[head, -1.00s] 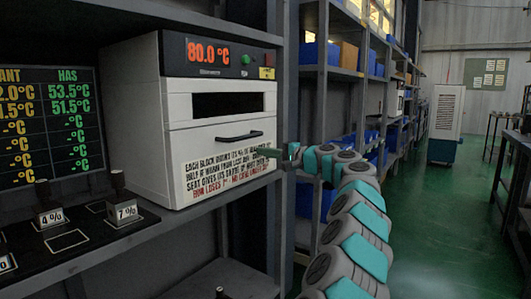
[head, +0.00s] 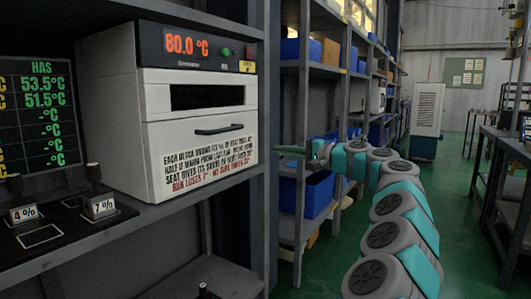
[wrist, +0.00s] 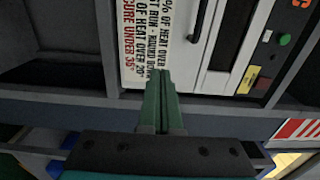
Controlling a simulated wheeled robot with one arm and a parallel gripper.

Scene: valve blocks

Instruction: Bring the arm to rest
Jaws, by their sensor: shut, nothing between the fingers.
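My arm (head: 395,215) reaches up from the lower right in the head view, with grey joints and teal covers. My gripper (head: 280,150) is at its left end, pointing left toward the white oven (head: 200,160). In the wrist view the green fingers of my gripper (wrist: 158,75) lie together with nothing between them. They point at the lower front of the oven (wrist: 185,55), beside its printed text. In the head view the gripper is just right of the oven's front corner, apart from the handle (head: 218,130). The oven display reads 80.0 °C.
The oven stands on a grey shelf (head: 160,235). Valve blocks marked 4% (head: 24,212) and 7% (head: 100,205) sit at left below a display board (head: 40,115). Shelves with blue bins (head: 315,195) stand behind the arm. Green floor (head: 455,190) is open at right.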

